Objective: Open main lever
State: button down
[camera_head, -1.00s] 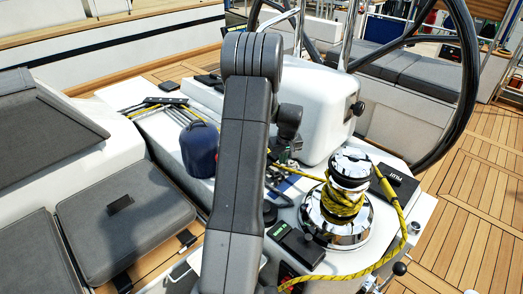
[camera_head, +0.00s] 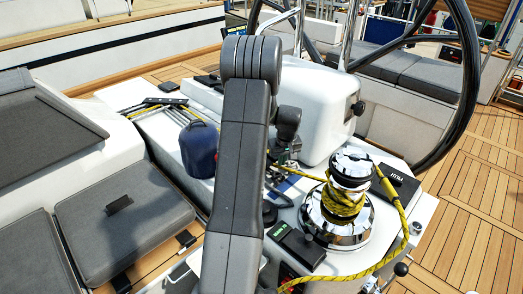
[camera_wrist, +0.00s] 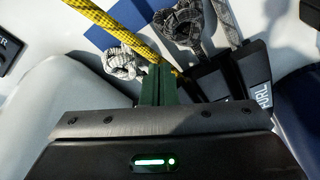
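My gripper (camera_wrist: 158,84) shows two green fingers close together in the wrist view, shut with no clear gap. They point at a bank of black clutch levers; one lever (camera_wrist: 238,88) carries white lettering that seems to end in "URL". Another black lever (camera_wrist: 185,88) lies just right of the fingertips, partly hidden behind them. I cannot tell whether the fingers touch it, or which lever is the main one. In the head view my wrist hangs over the console and mostly hides the levers.
A yellow rope (camera_wrist: 115,28) and knotted grey rope (camera_wrist: 183,22) lie just beyond the fingers. A chrome winch (camera_head: 340,215) wrapped in yellow rope stands to the right. A dark blue rounded object (camera_head: 199,150) stands to the left. The steering wheel (camera_head: 465,75) is behind.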

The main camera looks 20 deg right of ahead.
jog(key=shift+w+a, duration=0.2)
jog(key=shift+w, duration=0.05)
jog(key=shift+w+a+r+p, duration=0.15)
jog(key=shift+r+p, duration=0.1)
jog(key=shift+r, duration=0.3)
jog(key=shift+w+d+r+p, duration=0.1)
jog(key=shift+r+p, duration=0.15)
jog(key=shift+r, duration=0.35)
jog(key=shift+w+a+r+p, duration=0.15)
jog(key=shift+w+r+p, duration=0.1)
jog(key=shift+r, duration=0.2)
jog(key=shift+w+a+r+p, duration=0.1)
jog(key=shift+r+p, duration=0.1)
jog(key=shift+r, duration=0.35)
jog(key=shift+w+a+r+p, duration=0.15)
jog(key=shift+w+r+p, duration=0.1)
jog(key=shift+r, duration=0.1)
jog(key=shift+w+a+r+p, duration=0.1)
jog(key=shift+a+r+p, duration=0.1)
jog(key=shift+r, duration=0.15)
